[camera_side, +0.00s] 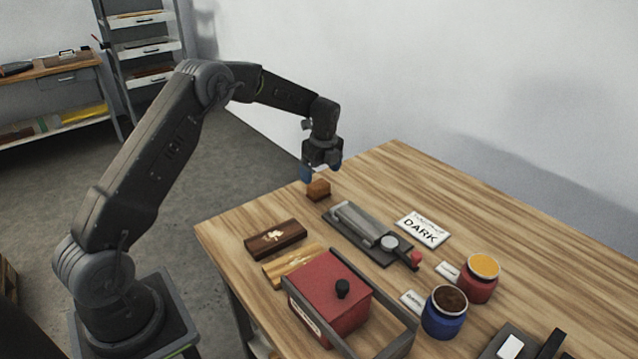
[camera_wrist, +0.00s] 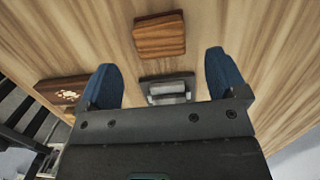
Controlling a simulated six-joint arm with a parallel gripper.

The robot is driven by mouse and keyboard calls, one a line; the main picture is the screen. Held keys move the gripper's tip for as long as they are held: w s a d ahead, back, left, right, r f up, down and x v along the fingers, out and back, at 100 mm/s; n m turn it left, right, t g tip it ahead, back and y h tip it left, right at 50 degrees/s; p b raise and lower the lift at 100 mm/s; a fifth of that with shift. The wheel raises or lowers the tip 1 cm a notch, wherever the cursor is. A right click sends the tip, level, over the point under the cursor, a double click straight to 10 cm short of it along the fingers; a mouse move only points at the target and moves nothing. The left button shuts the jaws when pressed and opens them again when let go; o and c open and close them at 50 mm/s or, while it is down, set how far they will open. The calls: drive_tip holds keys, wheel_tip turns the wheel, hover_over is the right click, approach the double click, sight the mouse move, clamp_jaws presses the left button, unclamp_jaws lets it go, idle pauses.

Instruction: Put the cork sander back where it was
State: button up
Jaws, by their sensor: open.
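The cork sander is most likely the small brown block (camera_side: 318,190) lying on the table near its far left edge in the side view. In the wrist view the block (camera_wrist: 159,36) shows at top centre, its face striped in orange-brown. My gripper (camera_side: 321,168) is open and empty, with its blue fingertips just above the block in the side view. In the wrist view the fingers (camera_wrist: 160,72) are spread wide, and the block lies beyond the line of their tips, not between them. Contact with the block cannot be made out.
A dark strip device (camera_side: 354,240) with a red knob lies beside the block. A dark emblem box (camera_side: 276,239), a light wood piece (camera_side: 285,268) and a red box (camera_side: 325,295) stand nearer. A DARK card (camera_side: 423,230), red jar (camera_side: 478,286) and blue jar (camera_side: 442,320) are right.

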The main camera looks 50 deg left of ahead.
sight(322, 186)
drive_tip(key=s+d+r+n+t, duration=0.1)
drive_tip(key=s+d+r+n, duration=0.4)
drive_tip(key=r, duration=0.5)
drive_tip(key=s+d+r+n+t, duration=0.25)
drive_tip(key=s+d+r, duration=0.4)
drive_tip(key=r, duration=0.35)
drive_tip(key=s+d+n+t, duration=0.1)
drive_tip(key=s+d+n, duration=0.2)
drive_tip(key=s, duration=0.8)
drive_tip(key=s+d+f+n+t+h, duration=0.1)
drive_tip(key=s+d+n, duration=0.3)
drive_tip(key=s+n, duration=0.3)
drive_tip(key=s, duration=0.3)
drive_tip(key=shift+s+d, duration=0.3)
drive_tip(key=shift+s, duration=0.05)
drive_tip(key=shift+n, duration=0.25)
